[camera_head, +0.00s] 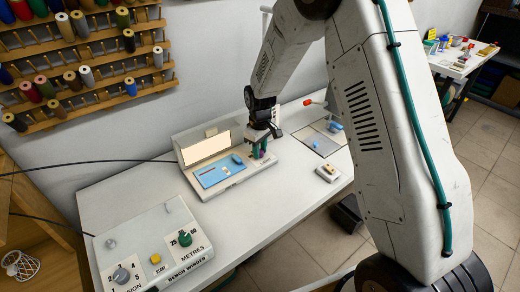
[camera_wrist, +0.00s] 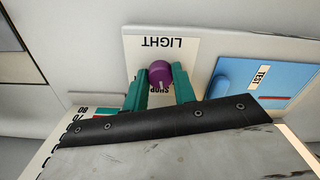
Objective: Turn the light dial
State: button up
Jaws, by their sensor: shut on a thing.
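The light dial (camera_wrist: 160,74) is a round purple knob on a pale plate (camera_wrist: 186,46) marked LIGHT, which reads upside down in the wrist view. A word beginning SHOP shows below the dial, partly hidden. My gripper (camera_wrist: 161,86) has one green finger on each side of the dial and is shut on it. In the head view my gripper (camera_head: 258,150) reaches down to the right end of a pale console (camera_head: 231,186). There the dial is mostly hidden by the fingers.
A bench winder box (camera_head: 140,235) with knobs stands front left. A small pale device (camera_head: 328,173) lies to the right.

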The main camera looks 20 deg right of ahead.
jog(key=m, duration=1.2)
jog(key=shift+a+m, duration=0.1)
jog(key=shift+m, duration=0.2)
jog(key=shift+w, duration=0.1)
dwell(0.3)
jog(key=o, duration=1)
notch_tip(320, 180, up, 8)
jog(key=shift+f, duration=0.1)
